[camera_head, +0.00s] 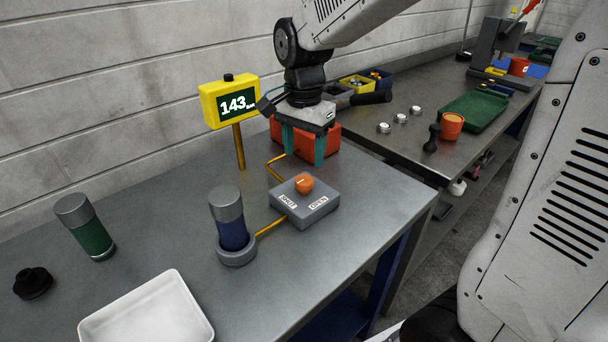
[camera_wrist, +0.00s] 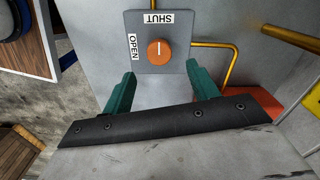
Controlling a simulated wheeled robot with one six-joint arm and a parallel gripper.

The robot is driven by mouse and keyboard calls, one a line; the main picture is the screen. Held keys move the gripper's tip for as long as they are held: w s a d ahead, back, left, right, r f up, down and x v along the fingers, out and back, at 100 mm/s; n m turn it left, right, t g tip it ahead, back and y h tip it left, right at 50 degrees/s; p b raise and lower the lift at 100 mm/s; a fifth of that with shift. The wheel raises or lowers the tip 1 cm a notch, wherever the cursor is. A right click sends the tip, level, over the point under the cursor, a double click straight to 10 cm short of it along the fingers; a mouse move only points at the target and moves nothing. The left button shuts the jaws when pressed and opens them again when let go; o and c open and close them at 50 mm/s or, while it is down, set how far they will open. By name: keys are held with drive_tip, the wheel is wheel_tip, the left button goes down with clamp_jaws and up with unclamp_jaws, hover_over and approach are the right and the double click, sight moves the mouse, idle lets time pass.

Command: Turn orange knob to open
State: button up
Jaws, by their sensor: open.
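The orange knob (camera_head: 304,184) sits on top of a grey box (camera_head: 318,208) with SHUT and OPEN labels. In the wrist view, the knob (camera_wrist: 159,55) has a white mark pointing up towards the SHUT label (camera_wrist: 158,18); the OPEN label (camera_wrist: 133,46) is to its left. My gripper (camera_head: 304,158) is open and empty, its green fingers pointing down above and behind the box. In the wrist view, the fingertips (camera_wrist: 161,70) are spread wider than the knob, which appears just beyond them. They do not touch it.
A red-orange block (camera_head: 329,139) is behind the fingers. A blue cylinder (camera_head: 232,233) stands in a grey holder, joined to the box by a yellow pipe. A white tray (camera_head: 150,312) lies in front.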

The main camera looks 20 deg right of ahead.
sight(304, 180)
wheel_tip(304, 180, down, 7)
idle(0.3)
drive_tip(key=c, duration=1)
